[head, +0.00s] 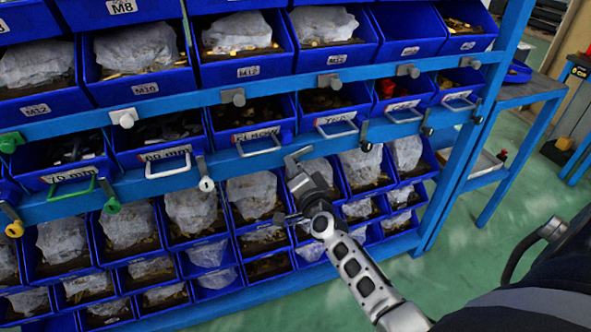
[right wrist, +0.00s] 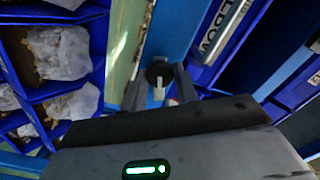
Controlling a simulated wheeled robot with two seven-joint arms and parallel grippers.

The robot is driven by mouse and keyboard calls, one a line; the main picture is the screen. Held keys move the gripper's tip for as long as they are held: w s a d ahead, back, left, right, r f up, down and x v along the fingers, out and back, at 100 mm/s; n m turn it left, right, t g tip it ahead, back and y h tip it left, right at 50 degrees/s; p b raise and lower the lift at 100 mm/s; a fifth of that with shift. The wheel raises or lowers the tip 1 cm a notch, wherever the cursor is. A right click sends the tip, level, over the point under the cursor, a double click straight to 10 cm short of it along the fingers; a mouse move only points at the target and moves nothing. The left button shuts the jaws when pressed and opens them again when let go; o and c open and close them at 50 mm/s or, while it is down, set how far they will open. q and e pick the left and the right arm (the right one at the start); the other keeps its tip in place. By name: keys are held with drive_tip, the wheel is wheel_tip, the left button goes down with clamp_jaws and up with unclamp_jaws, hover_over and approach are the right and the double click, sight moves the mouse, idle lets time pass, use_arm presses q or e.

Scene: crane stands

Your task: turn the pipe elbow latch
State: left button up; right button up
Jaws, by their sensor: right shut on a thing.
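The pipe elbow bin (head: 262,118) is a blue drawer with a white handle and an "ELBOW" label, in the middle row of the rack in the head view. Its label (right wrist: 224,25) also shows in the right wrist view. The pipe elbow latch (right wrist: 158,74) is a dark round piece with a light grey tab, on the blue rack beam. My right gripper (head: 297,162) is shut on this latch, with a finger on either side of the tab in the right wrist view. In the head view the gripper hides the latch. My left gripper is not in view.
Similar latches hang beside it: a silver one (head: 206,176) to the left and a black one (head: 365,138) to the right. Grey knobs (head: 233,97) line the upper beam. Small bins with plastic bags fill the rows below. Green floor (head: 450,265) lies open at right.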

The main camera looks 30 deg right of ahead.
drive_tip(key=shift+m, duration=1.5)
drive_tip(key=o, duration=1)
drive_tip(key=b+v, duration=0.1)
drive_tip(key=v, duration=1.5)
drive_tip(key=shift+d, duration=0.1)
drive_tip(key=shift+f, duration=0.1)
